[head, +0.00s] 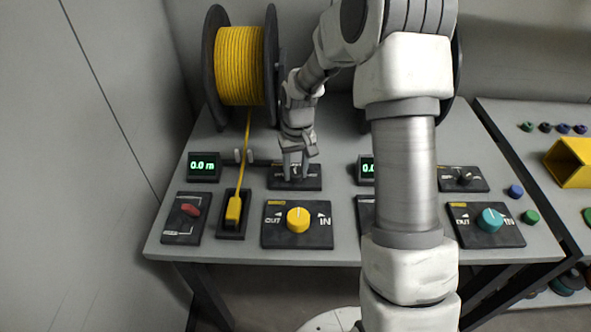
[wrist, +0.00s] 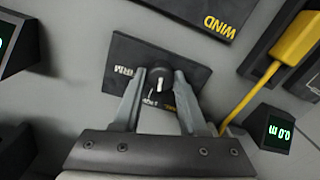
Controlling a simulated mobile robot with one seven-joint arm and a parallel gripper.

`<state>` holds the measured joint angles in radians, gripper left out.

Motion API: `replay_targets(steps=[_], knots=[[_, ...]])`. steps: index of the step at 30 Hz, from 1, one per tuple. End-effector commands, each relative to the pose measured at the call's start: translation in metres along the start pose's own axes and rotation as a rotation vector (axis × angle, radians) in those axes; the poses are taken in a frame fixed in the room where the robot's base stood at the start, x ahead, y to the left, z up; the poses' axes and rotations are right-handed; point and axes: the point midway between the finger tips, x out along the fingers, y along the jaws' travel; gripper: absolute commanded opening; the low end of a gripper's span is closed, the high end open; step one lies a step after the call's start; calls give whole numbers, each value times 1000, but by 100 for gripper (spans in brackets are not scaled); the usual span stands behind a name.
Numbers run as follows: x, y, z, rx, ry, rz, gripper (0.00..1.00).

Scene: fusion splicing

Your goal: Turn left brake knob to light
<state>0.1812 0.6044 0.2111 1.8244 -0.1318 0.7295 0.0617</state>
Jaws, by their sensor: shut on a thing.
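The left brake knob is a small black knob with a white pointer line, on a dark panel (head: 310,184). In the wrist view the knob (wrist: 159,80) sits on that panel (wrist: 125,58), between my fingertips. My gripper (head: 293,170) reaches down onto the panel in the head view and hides the knob there. In the wrist view my gripper (wrist: 159,82) is shut on the knob, one finger on each side. The panel's lettering is partly covered by the fingers, and I cannot read which setting the pointer marks.
A yellow-cable spool (head: 240,65) stands behind at left. Nearby are a 0.0 m display (head: 204,166), a yellow connector (head: 233,210), a red switch (head: 190,209) and a yellow OUT/IN knob (head: 298,220). At right are a teal knob (head: 490,220) and another brake panel (head: 475,184).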

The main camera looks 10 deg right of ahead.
Motion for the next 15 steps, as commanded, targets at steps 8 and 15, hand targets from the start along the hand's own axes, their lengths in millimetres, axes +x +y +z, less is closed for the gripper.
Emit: replay_targets(steps=[8, 15], knots=[[-1, 0, -1, 160, 9, 0, 0], [-1, 0, -1, 226, 11, 0, 0]])
